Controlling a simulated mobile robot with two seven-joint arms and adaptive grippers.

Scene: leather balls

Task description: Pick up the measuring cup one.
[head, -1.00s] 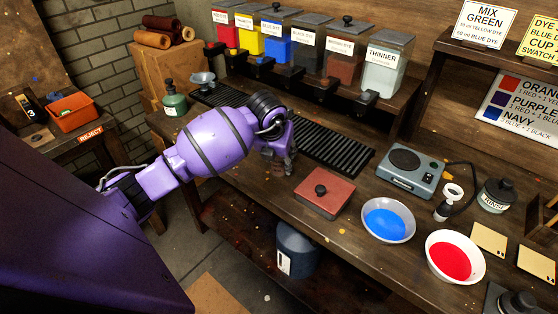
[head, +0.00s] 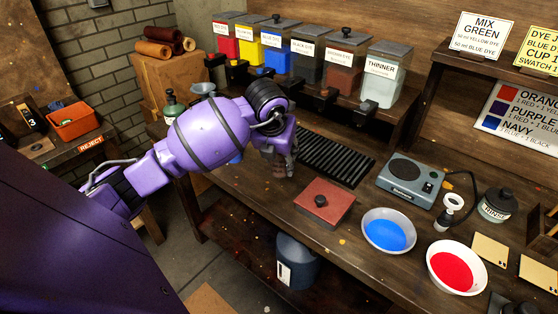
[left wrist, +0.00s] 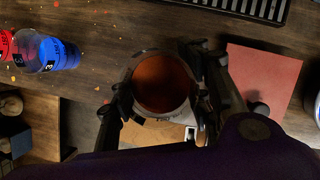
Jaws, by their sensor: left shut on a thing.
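My left gripper (left wrist: 160,105) is shut on a round clear cup (left wrist: 161,84) with a dark orange-brown inside, seen from above in the left wrist view. The number on this cup cannot be read. In the head view the left gripper (head: 284,168) is low over the bench, left of the red-brown pad, and its fingers mostly hide the cup. Part of the blue cup (head: 237,158) shows behind my arm.
A red-brown pad with a black knob (head: 325,202), a bowl of blue (head: 388,232) and a bowl of red (head: 455,268) are on the bench. A black slatted grate (head: 335,160) lies behind. Dye dispensers stand along the back.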

